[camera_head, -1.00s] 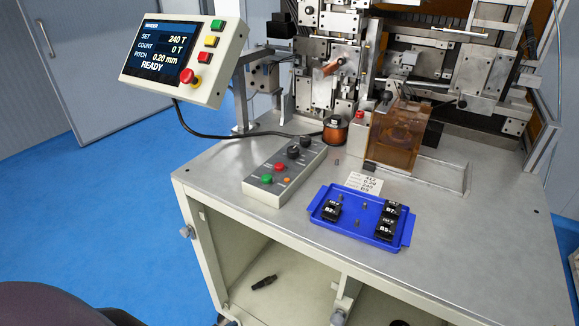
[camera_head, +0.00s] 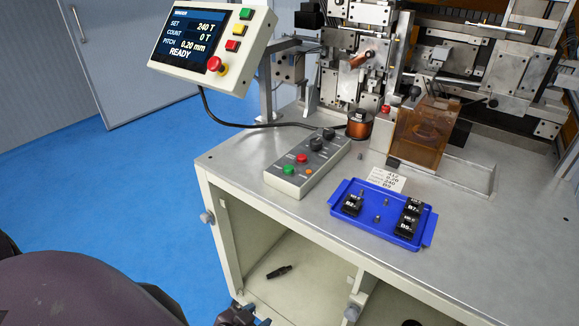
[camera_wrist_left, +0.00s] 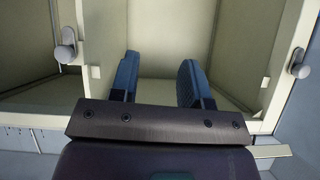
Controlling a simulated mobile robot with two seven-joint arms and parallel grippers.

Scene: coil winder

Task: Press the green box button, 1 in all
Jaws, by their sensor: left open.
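The grey control box (camera_head: 308,165) lies on the bench top, left of the blue tray. My left gripper (camera_head: 243,315) shows at the bottom edge of the head view, partly cut off, below the bench top and well short of the box. In the left wrist view the same gripper (camera_wrist_left: 160,78) has its two blue fingers apart, with nothing between them, facing the open cabinet. My right gripper is out of view.
The blue tray (camera_head: 338,207) holds black parts and small pins. A tilted display panel (camera_head: 256,52) with its own green button (camera_head: 247,14) and red knob overhangs at upper left. The cabinet front edge (camera_head: 275,222) lies between my gripper and the box. A dark part lies inside the cabinet.

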